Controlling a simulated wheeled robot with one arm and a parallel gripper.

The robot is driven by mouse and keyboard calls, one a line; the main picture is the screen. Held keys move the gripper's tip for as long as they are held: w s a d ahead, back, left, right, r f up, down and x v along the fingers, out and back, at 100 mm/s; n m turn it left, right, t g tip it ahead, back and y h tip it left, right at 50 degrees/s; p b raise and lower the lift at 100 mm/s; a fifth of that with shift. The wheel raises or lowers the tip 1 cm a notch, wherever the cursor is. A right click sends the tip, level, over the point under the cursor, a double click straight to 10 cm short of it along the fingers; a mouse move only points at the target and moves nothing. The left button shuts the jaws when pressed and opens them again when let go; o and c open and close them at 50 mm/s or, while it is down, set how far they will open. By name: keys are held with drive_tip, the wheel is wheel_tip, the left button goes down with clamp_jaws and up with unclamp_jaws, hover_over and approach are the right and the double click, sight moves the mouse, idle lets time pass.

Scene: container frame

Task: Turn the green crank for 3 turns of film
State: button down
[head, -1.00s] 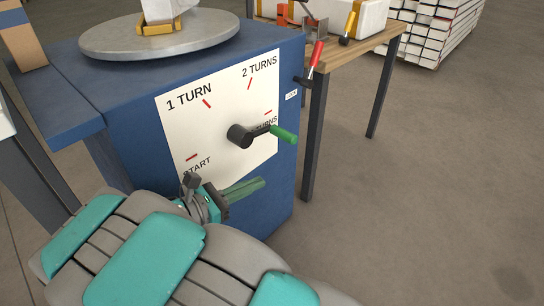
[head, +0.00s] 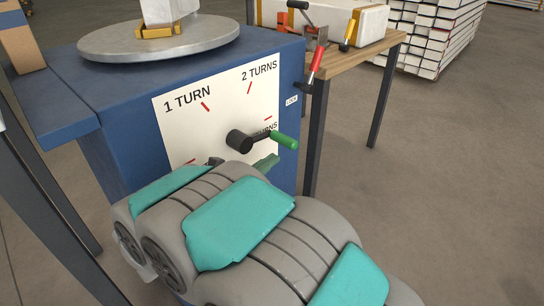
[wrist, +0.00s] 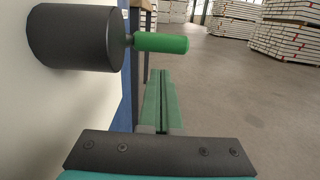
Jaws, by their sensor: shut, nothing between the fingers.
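The green crank handle (head: 285,140) sticks out from a black hub (head: 240,141) on the white dial panel (head: 185,125). The crank arm points right, covering part of a "TURNS" label near its red mark. The panel also reads 1 TURN and 2 TURNS; my arm hides its lower part. My gripper (head: 266,162) is shut and empty, just below the handle. In the wrist view the handle (wrist: 161,43) and hub (wrist: 75,38) lie beyond the green fingers (wrist: 160,75), with a visible gap in the picture; I cannot tell the exact distance.
The blue machine (head: 125,100) carries a round grey turntable (head: 160,42) with a wrapped load. A red-handled lever (head: 317,60) sits at its right edge near a LOCK label (head: 291,100). A wooden table (head: 375,45) stands behind. The floor to the right is clear.

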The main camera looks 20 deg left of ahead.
drive_tip(key=shift+w+d+r, duration=0.3)
drive_tip(key=shift+w+r, duration=0.35)
drive_tip(key=shift+r, duration=0.15)
drive_tip(key=shift+w+r+p, duration=0.1)
drive_tip(key=shift+r+p, duration=0.35)
drive_tip(key=shift+p, duration=0.35)
drive_tip(key=shift+r+p, duration=0.1)
drive_tip(key=shift+p, duration=0.5)
drive_tip(key=shift+w+f+t+p, duration=0.1)
drive_tip(key=shift+f+t+p, duration=0.1)
drive_tip(key=shift+t+p, duration=0.4)
drive_tip(key=shift+d+h, duration=0.1)
drive_tip(key=shift+h, duration=0.2)
drive_tip(key=shift+f, duration=0.15)
